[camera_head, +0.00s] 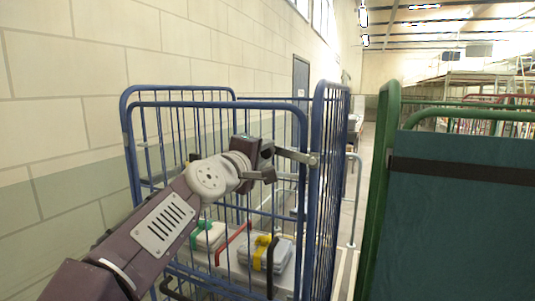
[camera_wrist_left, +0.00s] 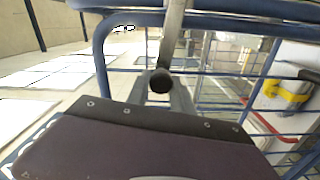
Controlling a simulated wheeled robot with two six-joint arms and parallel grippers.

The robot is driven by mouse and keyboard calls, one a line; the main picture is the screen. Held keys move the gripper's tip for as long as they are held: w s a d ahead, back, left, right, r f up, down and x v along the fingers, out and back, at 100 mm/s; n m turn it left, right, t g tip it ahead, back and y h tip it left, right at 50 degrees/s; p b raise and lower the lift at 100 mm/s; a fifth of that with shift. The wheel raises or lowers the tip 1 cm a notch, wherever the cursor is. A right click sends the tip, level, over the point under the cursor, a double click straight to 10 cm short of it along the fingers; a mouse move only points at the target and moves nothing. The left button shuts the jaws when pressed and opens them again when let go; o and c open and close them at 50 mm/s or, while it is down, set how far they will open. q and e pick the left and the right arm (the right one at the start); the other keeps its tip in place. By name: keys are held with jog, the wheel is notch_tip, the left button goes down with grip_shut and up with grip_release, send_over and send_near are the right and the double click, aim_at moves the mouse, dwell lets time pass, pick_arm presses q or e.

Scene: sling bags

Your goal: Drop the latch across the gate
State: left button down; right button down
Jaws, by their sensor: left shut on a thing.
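The gate is the blue barred front panel (camera_head: 205,104) of a roll cage standing by the wall. The latch is a grey metal bar (camera_head: 296,155) with a rounded end, lying nearly level near the gate's right edge. In the left wrist view the latch (camera_wrist_left: 172,40) runs down from the top to a dark round knob. My left gripper (camera_head: 270,162) is at the latch's left part and shut on it; its fingers are partly hidden. I cannot tell whether the bar rests in a catch. My right gripper is not in view.
Inside the cage lie a grey case with a yellow strap (camera_head: 266,252) and a pale case with a green strap (camera_head: 208,236). A blue side panel (camera_head: 330,190) stands right of the gate. A green cage with a teal sheet (camera_head: 465,215) fills the right. A pale wall is left.

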pick_arm(q)
jog(key=shift+a+f+n+b, duration=0.1)
jog(key=shift+f+n+b, duration=0.5)
jog(key=shift+f+n, duration=0.5)
jog(key=c, duration=1.1)
grip_release()
jog(key=shift+w, duration=0.1)
jog(key=b+v, duration=0.2)
jog(key=v, duration=0.7)
